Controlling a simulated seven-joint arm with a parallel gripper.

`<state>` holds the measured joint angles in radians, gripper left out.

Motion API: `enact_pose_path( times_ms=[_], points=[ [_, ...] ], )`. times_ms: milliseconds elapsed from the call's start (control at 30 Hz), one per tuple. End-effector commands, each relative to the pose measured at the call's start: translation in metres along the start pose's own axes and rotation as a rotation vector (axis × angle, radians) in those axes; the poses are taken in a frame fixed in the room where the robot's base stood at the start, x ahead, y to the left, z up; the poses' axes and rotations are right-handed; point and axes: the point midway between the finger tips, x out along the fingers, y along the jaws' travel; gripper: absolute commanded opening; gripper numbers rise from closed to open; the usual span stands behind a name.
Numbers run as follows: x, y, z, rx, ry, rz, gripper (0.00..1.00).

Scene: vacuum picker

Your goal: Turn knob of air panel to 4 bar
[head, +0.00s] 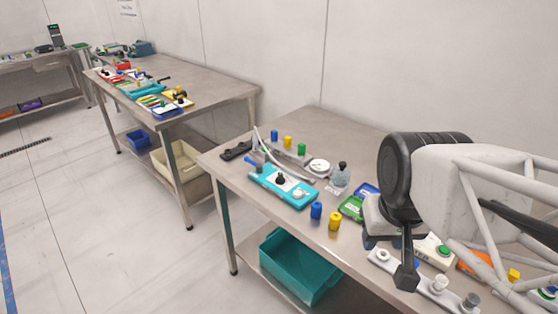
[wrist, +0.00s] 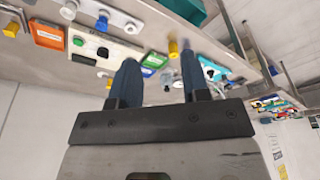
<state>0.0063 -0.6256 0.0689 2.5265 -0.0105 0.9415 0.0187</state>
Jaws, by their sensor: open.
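A teal panel (head: 268,186) with a black knob (head: 281,180) and a small white fitting lies on the near table, left of my arm; it looks like the air panel. No scale or pressure reading is legible. In the head view my arm covers the table's right part and the fingers cannot be made out.
Blue (head: 316,210) and yellow (head: 335,221) cylinders stand right of the panel. A round white gauge (head: 319,166) and a clear bottle (head: 340,178) are behind it. A teal bin (head: 300,270) sits below the tabletop.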

Motion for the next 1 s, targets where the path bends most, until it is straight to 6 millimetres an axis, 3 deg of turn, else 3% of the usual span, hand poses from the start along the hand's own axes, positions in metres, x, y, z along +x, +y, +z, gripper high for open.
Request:
enact_pose_path(
  times_ms=[267,667,1000],
  points=[
    [0.001,-0.005,-0.032,-0.002,-0.017,-0.004,0.43],
    [0.011,-0.022,-0.110,-0.005,-0.057,-0.010,0.43],
    [0.033,-0.042,-0.177,-0.008,-0.090,-0.014,0.43]
  ],
)
